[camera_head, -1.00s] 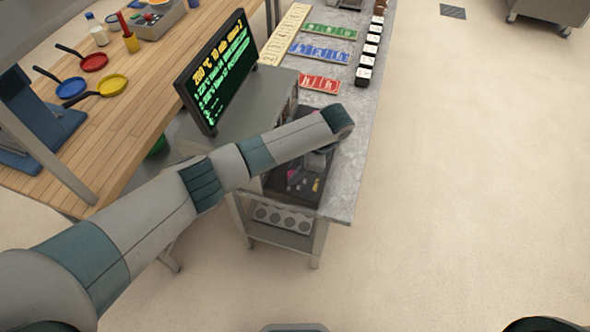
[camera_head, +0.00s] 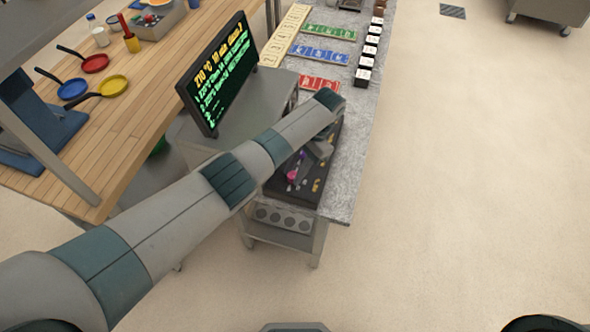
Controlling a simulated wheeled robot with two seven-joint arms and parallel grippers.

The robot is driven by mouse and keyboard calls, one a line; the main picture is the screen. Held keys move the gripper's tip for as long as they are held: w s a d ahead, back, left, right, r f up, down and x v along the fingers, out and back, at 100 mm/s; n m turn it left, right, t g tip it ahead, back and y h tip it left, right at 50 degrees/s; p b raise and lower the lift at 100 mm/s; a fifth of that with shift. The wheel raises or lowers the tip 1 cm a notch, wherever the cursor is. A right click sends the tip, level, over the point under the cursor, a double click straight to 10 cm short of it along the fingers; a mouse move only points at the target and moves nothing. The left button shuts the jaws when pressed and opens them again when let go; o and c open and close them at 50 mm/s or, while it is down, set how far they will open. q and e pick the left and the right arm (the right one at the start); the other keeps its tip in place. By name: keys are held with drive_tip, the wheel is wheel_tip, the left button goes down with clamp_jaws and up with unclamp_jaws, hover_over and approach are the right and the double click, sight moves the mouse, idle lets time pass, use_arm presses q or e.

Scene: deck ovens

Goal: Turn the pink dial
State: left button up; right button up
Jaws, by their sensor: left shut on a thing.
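The pink dial (camera_head: 292,177) is a small pink knob on a black panel (camera_head: 312,196) with several small coloured knobs, at the near end of the grey counter. My left arm reaches over from the left, and its wrist bends down over the panel. My left gripper (camera_head: 299,168) is shut on the pink dial; its fingertips are small and partly hidden by my forearm. The screen (camera_head: 217,75) beside the panel shows yellow and green text, with a temperature that seems to read 210 °C and 10 min. My right gripper is not in view.
Red (camera_head: 318,83), green (camera_head: 331,31) and blue (camera_head: 322,53) strips and a row of black-and-white blocks (camera_head: 367,60) lie farther along the counter. A wooden table (camera_head: 140,117) with pans stands at left. The floor at right is clear.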

use_arm(q)
drive_tip(key=shift+w, duration=0.1)
idle(0.4)
drive_tip(key=o, duration=1)
drive_tip(key=shift+o, duration=0.2)
drive_tip(key=shift+r, duration=0.1)
